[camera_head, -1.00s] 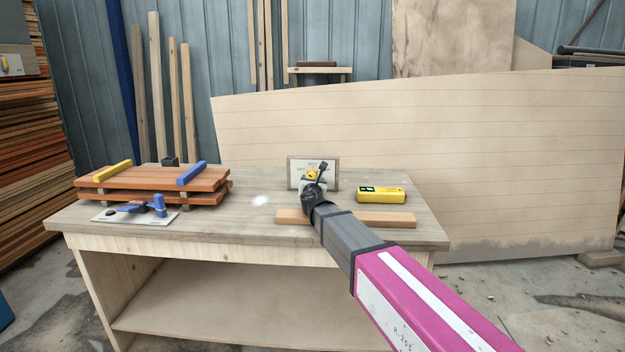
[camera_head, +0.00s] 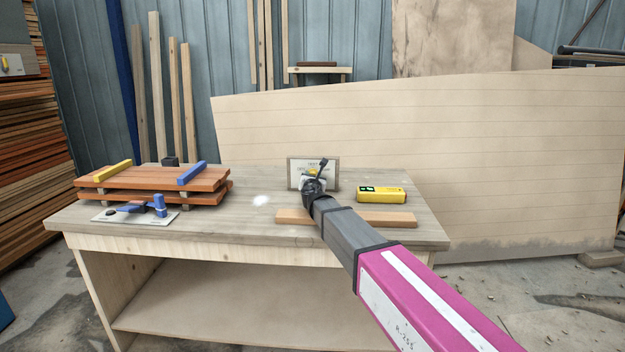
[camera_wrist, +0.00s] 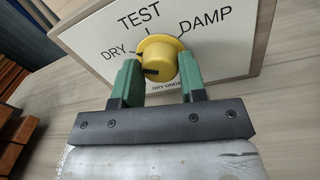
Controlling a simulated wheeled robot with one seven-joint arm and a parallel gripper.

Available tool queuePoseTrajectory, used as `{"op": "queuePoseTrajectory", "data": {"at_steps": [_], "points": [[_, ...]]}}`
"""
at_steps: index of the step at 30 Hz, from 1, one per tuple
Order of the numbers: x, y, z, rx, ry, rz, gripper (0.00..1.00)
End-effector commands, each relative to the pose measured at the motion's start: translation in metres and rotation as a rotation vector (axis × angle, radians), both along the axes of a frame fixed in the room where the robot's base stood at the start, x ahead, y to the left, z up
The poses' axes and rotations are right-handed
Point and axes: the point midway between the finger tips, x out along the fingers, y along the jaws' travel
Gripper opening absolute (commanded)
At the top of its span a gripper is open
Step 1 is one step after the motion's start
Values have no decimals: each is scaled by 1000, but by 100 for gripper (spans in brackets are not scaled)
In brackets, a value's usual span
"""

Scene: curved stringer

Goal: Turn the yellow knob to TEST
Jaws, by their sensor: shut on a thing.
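The yellow knob (camera_wrist: 161,58) sticks out from a white panel (camera_wrist: 93,40) printed DRY, TEST and DAMP, with more lettering partly hidden below. My gripper (camera_wrist: 159,74) is shut on the knob, one green finger on each side of it. A dark mark on the knob's front lies on its left side, toward the left finger and the DRY side, not toward TEST at the top. In the head view the framed panel (camera_head: 299,165) stands upright on the workbench (camera_head: 245,225), and my gripper (camera_head: 314,178) covers most of the knob.
A yellow box-shaped device (camera_head: 381,194) lies right of the panel. A wooden strip (camera_head: 385,219) lies beneath my arm near the front edge. Stacked orange boards (camera_head: 150,185) with clamps and a plate with a blue clamp (camera_head: 140,213) occupy the left.

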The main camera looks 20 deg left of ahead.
Motion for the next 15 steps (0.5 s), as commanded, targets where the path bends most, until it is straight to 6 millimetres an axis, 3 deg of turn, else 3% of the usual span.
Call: {"op": "queuePoseTrajectory", "data": {"at_steps": [15], "points": [[0, 0, 0, 331, 78, 0, 15]]}}
